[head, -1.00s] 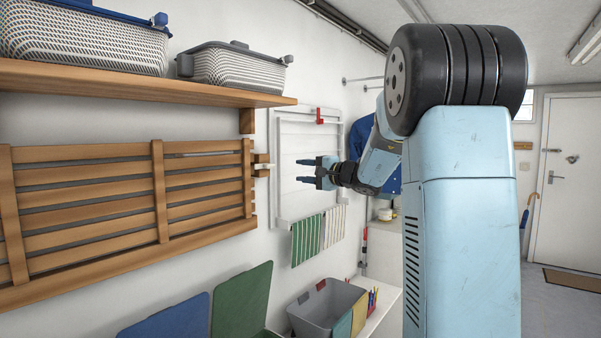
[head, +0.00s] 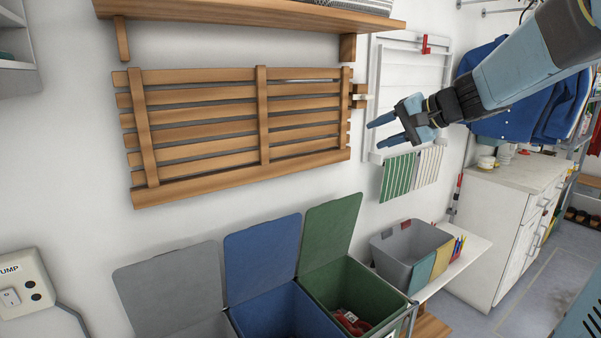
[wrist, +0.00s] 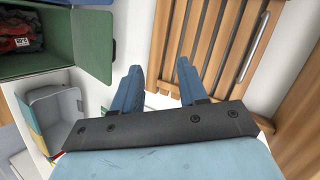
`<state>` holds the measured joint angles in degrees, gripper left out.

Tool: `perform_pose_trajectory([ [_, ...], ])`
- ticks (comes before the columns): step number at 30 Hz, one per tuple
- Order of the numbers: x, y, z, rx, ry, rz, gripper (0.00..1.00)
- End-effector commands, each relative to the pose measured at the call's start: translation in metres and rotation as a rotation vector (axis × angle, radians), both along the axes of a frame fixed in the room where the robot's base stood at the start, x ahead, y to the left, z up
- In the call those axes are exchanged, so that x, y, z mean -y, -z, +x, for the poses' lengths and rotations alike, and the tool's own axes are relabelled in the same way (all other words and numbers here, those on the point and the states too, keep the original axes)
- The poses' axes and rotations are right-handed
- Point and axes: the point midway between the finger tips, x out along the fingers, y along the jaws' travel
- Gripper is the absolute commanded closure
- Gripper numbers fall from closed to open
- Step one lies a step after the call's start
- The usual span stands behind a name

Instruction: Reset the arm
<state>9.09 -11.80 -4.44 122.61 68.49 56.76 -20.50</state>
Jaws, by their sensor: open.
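My gripper (head: 387,128) is open and empty, with its two blue fingers apart and pointing left in the head view. It hangs in the air in front of the wall, just right of the wooden slatted rack's right end. In the wrist view my gripper (wrist: 157,82) shows both fingers spread with nothing between them. My arm reaches in from the upper right of the head view.
The wooden slatted rack (head: 205,122) is on the wall, with a white drying frame (head: 378,72) at its right. Below stand open-lidded bins, including a blue one (head: 270,308) and a green one (head: 335,283). A grey box (head: 395,246) sits on a white bench. A white cabinet (head: 506,205) stands right.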

Motion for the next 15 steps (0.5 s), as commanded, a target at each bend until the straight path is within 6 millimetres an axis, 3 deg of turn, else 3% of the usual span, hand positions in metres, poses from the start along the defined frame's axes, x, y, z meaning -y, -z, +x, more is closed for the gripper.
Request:
perform_pose_trajectory([
  [1, -0.006, 0.005, -0.019, -0.010, -0.025, -0.050, 0.57],
  [7, -0.014, 0.033, -0.085, -0.056, -0.101, -0.273, 0.57],
  [15, -0.002, 0.070, -0.165, -0.083, -0.166, -0.591, 0.57],
])
